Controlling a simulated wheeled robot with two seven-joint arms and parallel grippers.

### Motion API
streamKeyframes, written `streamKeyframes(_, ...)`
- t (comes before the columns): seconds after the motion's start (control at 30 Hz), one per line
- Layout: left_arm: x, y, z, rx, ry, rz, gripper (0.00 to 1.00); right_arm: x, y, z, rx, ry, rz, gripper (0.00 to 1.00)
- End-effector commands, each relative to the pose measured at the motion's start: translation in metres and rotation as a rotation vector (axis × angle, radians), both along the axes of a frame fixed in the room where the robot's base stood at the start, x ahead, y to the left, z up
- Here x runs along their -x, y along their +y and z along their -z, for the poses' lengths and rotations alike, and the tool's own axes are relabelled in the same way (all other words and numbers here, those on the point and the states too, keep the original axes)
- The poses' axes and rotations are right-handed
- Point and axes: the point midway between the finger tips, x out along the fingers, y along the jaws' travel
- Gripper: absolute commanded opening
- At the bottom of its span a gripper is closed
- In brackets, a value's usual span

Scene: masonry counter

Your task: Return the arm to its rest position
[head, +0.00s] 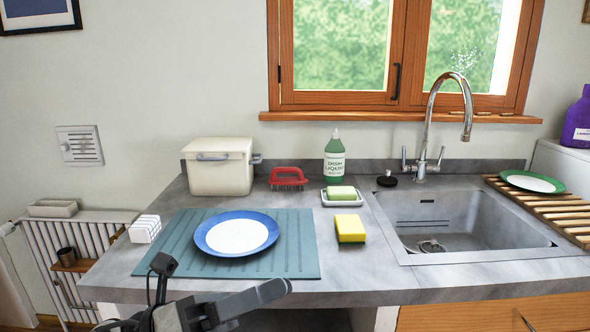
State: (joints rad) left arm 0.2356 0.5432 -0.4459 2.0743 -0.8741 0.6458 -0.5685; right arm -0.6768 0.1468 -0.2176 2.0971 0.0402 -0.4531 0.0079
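My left gripper (268,292) is at the bottom of the head view, low in front of the counter's front edge. Its dark grey finger points right and nothing shows held at its tip. The finger gap cannot be made out from this angle. Above it, a blue-rimmed plate (237,234) with a white centre lies on a teal ribbed mat (300,262) on the counter (368,280). The gripper is apart from the plate. My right gripper is not in view.
A yellow sponge (350,228), soap dish (342,202), green bottle (334,158), red brush (288,178), white bin (219,176) and small white block (145,229) stand on the counter. The sink (470,222) is right, beside a wooden rack (549,211) with a green-rimmed plate (532,182).

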Motion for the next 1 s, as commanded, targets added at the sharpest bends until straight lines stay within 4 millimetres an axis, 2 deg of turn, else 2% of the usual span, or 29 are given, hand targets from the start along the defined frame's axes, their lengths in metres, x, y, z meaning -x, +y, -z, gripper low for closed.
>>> streamKeyframes(0.03,-0.011,0.010,0.013,0.159,0.238,-0.057,0.35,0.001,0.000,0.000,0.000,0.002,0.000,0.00)
streamKeyframes(0.07,-0.019,0.018,0.022,0.253,0.381,-0.095,0.35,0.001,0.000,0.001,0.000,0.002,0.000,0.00)
streamKeyframes(0.13,-0.035,0.041,0.056,0.469,0.720,-0.188,0.35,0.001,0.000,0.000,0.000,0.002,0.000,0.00)
streamKeyframes(0.23,-0.040,0.072,0.127,0.745,1.169,-0.321,0.35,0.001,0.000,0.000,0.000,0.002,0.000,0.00)
streamKeyframes(0.33,-0.022,0.092,0.197,0.970,1.530,-0.441,0.35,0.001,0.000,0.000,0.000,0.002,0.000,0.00)
streamKeyframes(0.4,-0.001,0.101,0.240,1.102,1.737,-0.517,0.35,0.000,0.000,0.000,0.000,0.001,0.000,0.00)
streamKeyframes(0.5,0.033,0.107,0.287,1.252,1.968,-0.611,0.35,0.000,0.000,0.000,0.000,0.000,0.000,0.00)
streamKeyframes(0.6,0.060,0.108,0.316,1.355,2.121,-0.677,0.35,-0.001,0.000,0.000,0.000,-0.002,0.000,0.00)
streamKeyframes(0.7,0.077,0.108,0.330,1.410,2.202,-0.716,0.35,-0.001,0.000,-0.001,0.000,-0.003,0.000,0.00)
streamKeyframes(0.8,0.082,0.107,0.335,1.430,2.230,-0.728,0.35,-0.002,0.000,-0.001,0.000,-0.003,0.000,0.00)
streamKeyframes(1.0,0.082,0.107,0.335,1.427,2.230,-0.729,0.35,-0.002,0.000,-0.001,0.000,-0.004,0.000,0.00)
